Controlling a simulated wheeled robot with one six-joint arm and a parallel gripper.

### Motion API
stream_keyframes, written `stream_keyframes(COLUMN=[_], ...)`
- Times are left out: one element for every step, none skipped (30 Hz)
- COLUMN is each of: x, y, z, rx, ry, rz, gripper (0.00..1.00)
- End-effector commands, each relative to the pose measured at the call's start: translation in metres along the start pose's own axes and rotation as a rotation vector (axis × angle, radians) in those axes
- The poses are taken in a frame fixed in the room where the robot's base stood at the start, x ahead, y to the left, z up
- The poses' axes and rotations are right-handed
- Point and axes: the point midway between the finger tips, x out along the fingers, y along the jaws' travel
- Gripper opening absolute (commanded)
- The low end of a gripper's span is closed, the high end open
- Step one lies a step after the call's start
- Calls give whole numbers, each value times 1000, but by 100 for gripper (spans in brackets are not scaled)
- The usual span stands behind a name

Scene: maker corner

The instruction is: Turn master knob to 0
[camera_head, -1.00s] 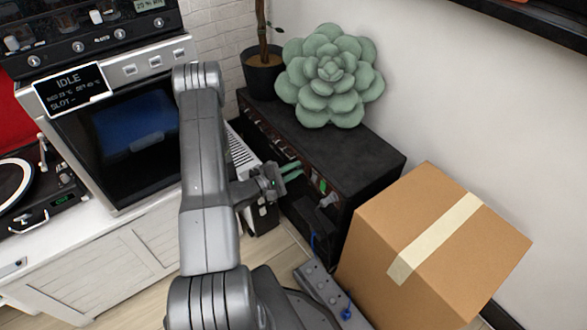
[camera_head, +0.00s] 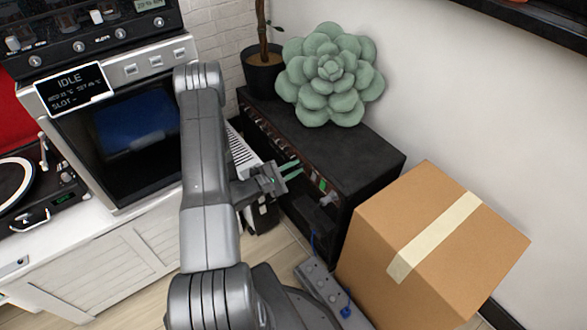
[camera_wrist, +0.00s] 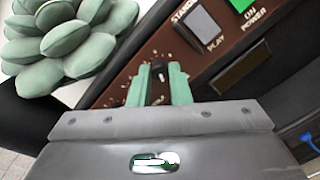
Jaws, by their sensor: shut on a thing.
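The master knob (camera_wrist: 158,70) is a small black knob with a pale pointer mark, on the brown front panel of the black amplifier (camera_head: 350,150). A ring of pale scale marks surrounds it. In the wrist view the green fingers of my gripper (camera_wrist: 159,80) are on both sides of the knob, shut on it. The fingers hide part of the scale and most of the label below, so I cannot read its setting. In the head view my gripper (camera_head: 291,169) reaches the amplifier's front, and the knob is too small to make out.
A STANDBY/PLAY switch (camera_wrist: 200,25) and a green ON/POWER switch (camera_wrist: 247,12) sit beside the knob. A green succulent (camera_head: 330,75) and a potted plant (camera_head: 264,80) stand on the amplifier. A cardboard box (camera_head: 440,250) is close on the right, and a pedal (camera_head: 320,285) lies on the floor.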

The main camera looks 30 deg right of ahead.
Motion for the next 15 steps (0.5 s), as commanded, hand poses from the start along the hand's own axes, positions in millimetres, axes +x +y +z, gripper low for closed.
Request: stream_keyframes(x=[0, 0, 0, 0, 0, 0, 0, 0, 0, 0, 0, 0, 0, -1, -3], y=[0, 0, 0, 0, 0, 0, 0, 0, 0, 0, 0, 0, 0, 0, 0], z=[0, 0, 0, 0, 0, 0, 0, 0, 0, 0, 0, 0, 0, 0, 0], rx=[1, 1, 1, 1, 1, 1, 1, 1, 1, 1, 1, 1, 1, 1, 0], ry=[0, 0, 0, 0, 0, 0, 0, 0, 0, 0, 0, 0, 0, 1, 1], rz=[0, 0, 0, 0, 0, 0, 0, 0, 0, 0, 0, 0, 0, 0, 0], gripper=[0, 19, 27, 33, 39, 39, 39, 39, 39, 39, 39, 39, 39, 39, 39])
